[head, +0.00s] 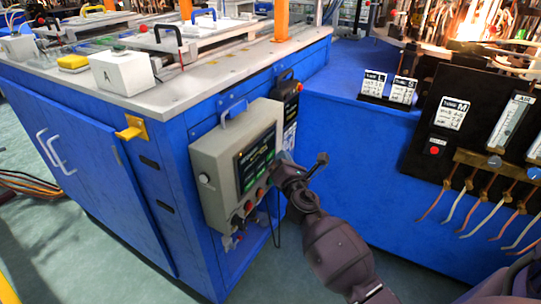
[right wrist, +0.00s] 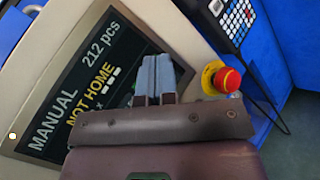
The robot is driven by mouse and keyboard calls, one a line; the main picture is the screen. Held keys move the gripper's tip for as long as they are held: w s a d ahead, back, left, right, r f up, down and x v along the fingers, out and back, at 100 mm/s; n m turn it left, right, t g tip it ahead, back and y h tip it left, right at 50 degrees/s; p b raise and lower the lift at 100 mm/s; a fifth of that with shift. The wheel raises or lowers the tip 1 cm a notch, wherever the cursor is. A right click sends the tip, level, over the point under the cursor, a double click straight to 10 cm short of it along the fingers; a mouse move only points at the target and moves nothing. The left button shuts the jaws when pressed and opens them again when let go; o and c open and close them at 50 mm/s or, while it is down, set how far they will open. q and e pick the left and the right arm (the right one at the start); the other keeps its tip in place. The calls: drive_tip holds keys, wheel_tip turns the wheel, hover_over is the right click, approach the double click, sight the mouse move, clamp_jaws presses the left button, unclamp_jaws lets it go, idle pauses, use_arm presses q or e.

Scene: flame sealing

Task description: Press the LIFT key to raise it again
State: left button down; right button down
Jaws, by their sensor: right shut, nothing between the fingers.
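A grey control box (head: 208,160) hangs on the side of the blue bench. Its dark screen (head: 246,168) also shows in the right wrist view (right wrist: 88,72), reading "MANUAL", "212 pcs" and "NOT HOME". My right gripper (head: 280,163) is at the right part of the box's front. In the right wrist view its fingers (right wrist: 155,72) are together and empty, in front of the screen's edge. I cannot tell whether they touch the panel. Small round buttons (head: 248,205) sit below the screen. No LIFT label is readable, and the gripper may cover that key. My left gripper is not in view.
A red stop button on a yellow base (right wrist: 227,80) is close to the right of the fingers. A dark keypad unit (head: 287,95) hangs beside the box. A yellow bracket (head: 131,128) sticks out at left. A black gauge panel (head: 440,130) stands at right.

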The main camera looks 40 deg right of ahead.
idle(1.0)
idle(0.8)
drive_tip(key=shift+w, duration=0.15)
drive_tip(key=shift+w+a, duration=0.15)
drive_tip(key=shift+w, duration=0.05)
idle(0.5)
